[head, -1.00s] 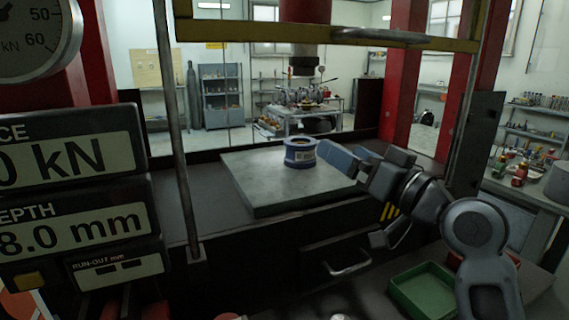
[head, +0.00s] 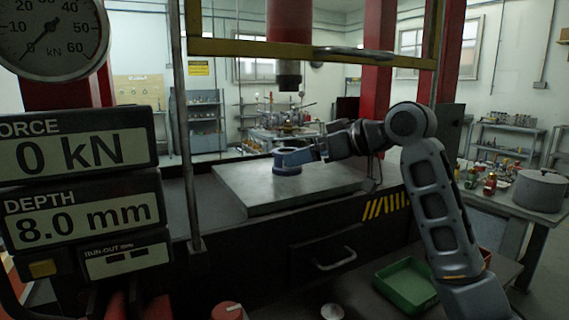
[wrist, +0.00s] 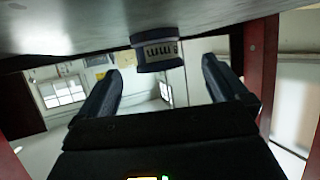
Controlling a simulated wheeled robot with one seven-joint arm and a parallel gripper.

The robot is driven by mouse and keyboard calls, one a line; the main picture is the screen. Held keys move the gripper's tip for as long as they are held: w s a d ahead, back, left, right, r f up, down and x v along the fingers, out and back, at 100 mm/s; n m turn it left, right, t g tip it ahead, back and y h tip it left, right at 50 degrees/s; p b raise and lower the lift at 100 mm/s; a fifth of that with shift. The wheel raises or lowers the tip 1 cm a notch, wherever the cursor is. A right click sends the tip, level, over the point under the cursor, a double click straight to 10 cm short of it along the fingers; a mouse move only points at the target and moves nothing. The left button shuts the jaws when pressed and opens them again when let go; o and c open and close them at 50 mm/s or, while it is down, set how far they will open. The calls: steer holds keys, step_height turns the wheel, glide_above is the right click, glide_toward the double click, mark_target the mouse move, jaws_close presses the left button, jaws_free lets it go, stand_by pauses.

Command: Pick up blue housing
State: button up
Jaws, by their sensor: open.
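The blue housing (head: 287,169) is a short round piece with a wide flange, upright on the grey steel plate (head: 240,190) of the press. My gripper (head: 298,153) reaches in from the right, low over the plate, and partly covers the housing in the head view. My gripper (wrist: 162,75) is open there, with a finger on each side and visible space to the housing. The housing's far side is hidden.
The press ram (head: 289,78) hangs above the plate, with a yellow crossbar (head: 300,52) in front. A vertical rod (head: 188,150) and readouts (head: 80,190) stand at left. A green tray (head: 405,285) lies at the lower right. The plate's front is clear.

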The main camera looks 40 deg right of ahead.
steer(key=x, duration=0.2)
steer(key=p+x, duration=0.1)
steer(key=x, duration=0.2)
steer(key=shift+d+r, duration=0.1)
steer(key=shift+d, duration=0.1)
jaws_close()
steer(key=shift+r, duration=0.15)
stand_by(0.8)
